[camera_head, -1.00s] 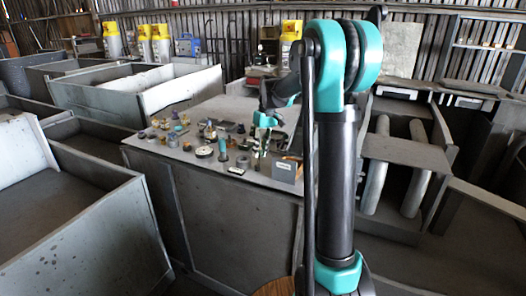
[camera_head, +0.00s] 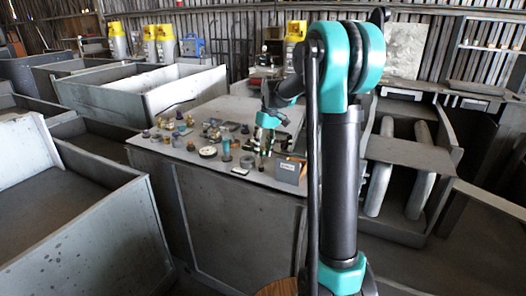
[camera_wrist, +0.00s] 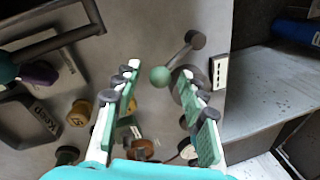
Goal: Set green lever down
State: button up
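The green lever (camera_wrist: 160,76) shows in the wrist view as a green ball knob on a grey rod with a dark cylindrical end. It appears to lie on the grey tabletop (camera_wrist: 215,18). My gripper (camera_wrist: 158,76) is open, with its green-padded fingers on either side of the knob. A clear gap shows between the knob and each finger. I cannot tell the height of the fingertips above the table. In the head view my gripper (camera_head: 264,150) points down over the right part of the table, and the lever cannot be made out.
Several small parts, such as a yellow-brown knob (camera_wrist: 79,112), lie close around the fingers. A labelled dark box (camera_wrist: 38,120) is at left. A small white label plate (camera_wrist: 219,72) is right of the lever. In the head view a grey box (camera_head: 290,172) stands beside my gripper.

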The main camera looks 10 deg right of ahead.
notch_tip(320, 180, up, 12)
jog(key=w+d, duration=0.1)
jog(key=d, duration=0.1)
dwell(0.4)
jog(key=shift+w+f, duration=0.1)
jog(key=shift+c, duration=0.5)
